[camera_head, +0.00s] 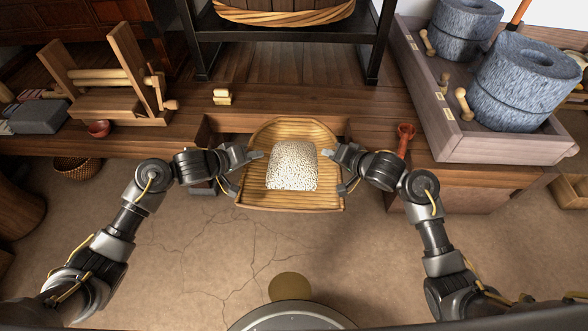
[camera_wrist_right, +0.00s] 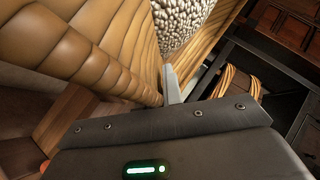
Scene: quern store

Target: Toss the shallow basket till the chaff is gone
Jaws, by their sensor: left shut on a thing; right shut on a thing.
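The shallow basket (camera_head: 252,195) is a wide, light woven tray held in front of me over the floor, near the edge of the wooden platform. A pale speckled heap of grain (camera_head: 292,166) lies in its middle; I cannot tell chaff from grain in it. My left gripper (camera_head: 246,172) is shut on the basket's left side. My right gripper (camera_head: 347,169) is shut on its right side. In the right wrist view the basket's ribbed wall (camera_wrist_right: 115,45) and the grain (camera_wrist_right: 182,22) show close by the finger (camera_wrist_right: 172,85).
Stone querns (camera_head: 522,82) stand in a wooden tray (camera_head: 505,147) at the right. A red scoop-like thing (camera_head: 404,137) is right of the basket. The cracked floor (camera_head: 190,245) below is mostly clear.

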